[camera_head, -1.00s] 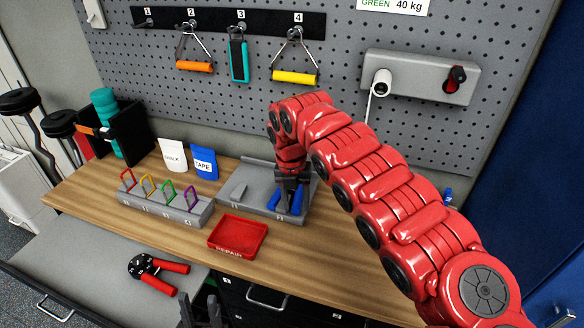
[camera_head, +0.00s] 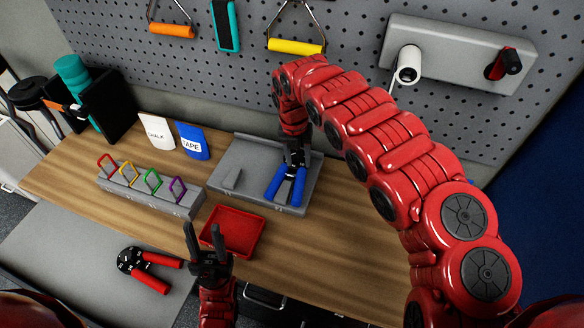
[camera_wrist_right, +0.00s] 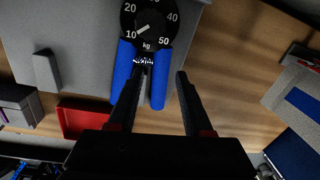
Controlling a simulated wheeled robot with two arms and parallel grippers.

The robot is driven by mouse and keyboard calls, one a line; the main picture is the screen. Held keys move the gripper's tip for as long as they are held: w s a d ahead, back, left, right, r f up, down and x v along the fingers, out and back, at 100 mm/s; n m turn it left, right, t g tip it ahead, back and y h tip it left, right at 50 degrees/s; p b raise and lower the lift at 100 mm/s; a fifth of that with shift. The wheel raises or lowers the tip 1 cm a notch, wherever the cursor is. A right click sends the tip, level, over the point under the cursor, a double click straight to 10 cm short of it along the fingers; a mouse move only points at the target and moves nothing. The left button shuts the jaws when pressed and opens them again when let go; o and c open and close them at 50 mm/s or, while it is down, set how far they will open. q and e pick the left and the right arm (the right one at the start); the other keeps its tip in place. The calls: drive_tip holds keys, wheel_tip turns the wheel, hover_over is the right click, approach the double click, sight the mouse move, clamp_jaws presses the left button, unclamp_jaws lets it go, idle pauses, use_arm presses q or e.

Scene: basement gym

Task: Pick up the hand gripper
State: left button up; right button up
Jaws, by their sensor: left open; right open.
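A hand gripper with blue handles (camera_head: 287,185) lies on a grey tray (camera_head: 232,160) on the bench. In the right wrist view its black dial (camera_wrist_right: 149,22) and blue handles (camera_wrist_right: 158,85) show. My right gripper (camera_head: 293,158) is open above it, and the fingers (camera_wrist_right: 158,88) appear around the right handle in the wrist view; contact cannot be told. A second hand gripper with red handles (camera_head: 150,266) lies on the grey surface at lower left. My left gripper (camera_head: 207,240) is open and empty, in front of the red tray.
The red tray (camera_head: 222,250) stands near the bench's front edge. A grey rack (camera_head: 150,195) with several coloured loops is to its left. Chalk (camera_head: 157,131) and tape (camera_head: 193,141) packets stand behind. The pegboard with a grey box (camera_head: 460,55) rises at the back. Bare wood lies right of the grey tray.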

sight(300, 174)
drive_tip(key=shift+f, duration=0.4)
drive_tip(key=f+p, duration=0.2)
drive_tip(key=f, duration=0.1)
drive_tip(key=shift+s+d+f+p, duration=0.2)
drive_tip(key=shift+d+f+p, duration=0.1)
drive_tip(key=shift+f+p, duration=0.1)
drive_tip(key=shift+w+d+f, duration=0.1)
drive_tip(key=shift+f, duration=0.65)
clamp_jaws()
